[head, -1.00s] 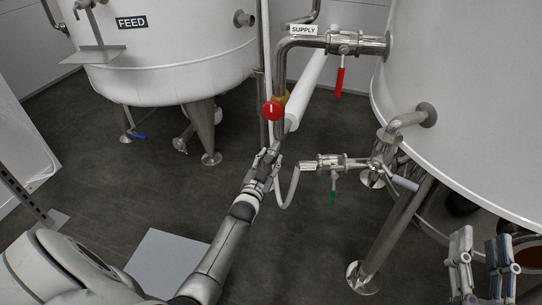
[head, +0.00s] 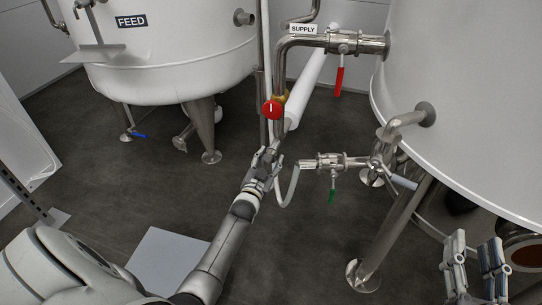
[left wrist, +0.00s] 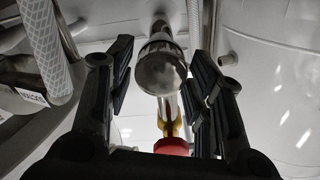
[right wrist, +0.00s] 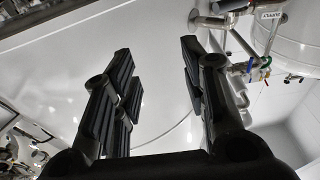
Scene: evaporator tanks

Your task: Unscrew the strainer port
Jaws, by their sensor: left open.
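The strainer port is most likely the round steel cap (left wrist: 160,72) on the pipe end in the left wrist view. It sits between the fingers of my left gripper (left wrist: 162,75), with visible gaps on both sides. In the head view my left gripper (head: 268,156) is at the lower end of the supply pipe (head: 280,70), below a red knob (head: 272,110), and hides the cap. My left gripper is open and holds nothing. My right gripper (head: 473,255) is open and empty at the lower right, as its wrist view (right wrist: 157,60) also shows.
A red-handled supply valve (head: 343,42) and a green-handled valve (head: 334,163) are on the right tank (head: 470,90). A hose (head: 287,200) hangs beside my left gripper. The feed tank (head: 170,60) stands at the back left. The floor between has free room.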

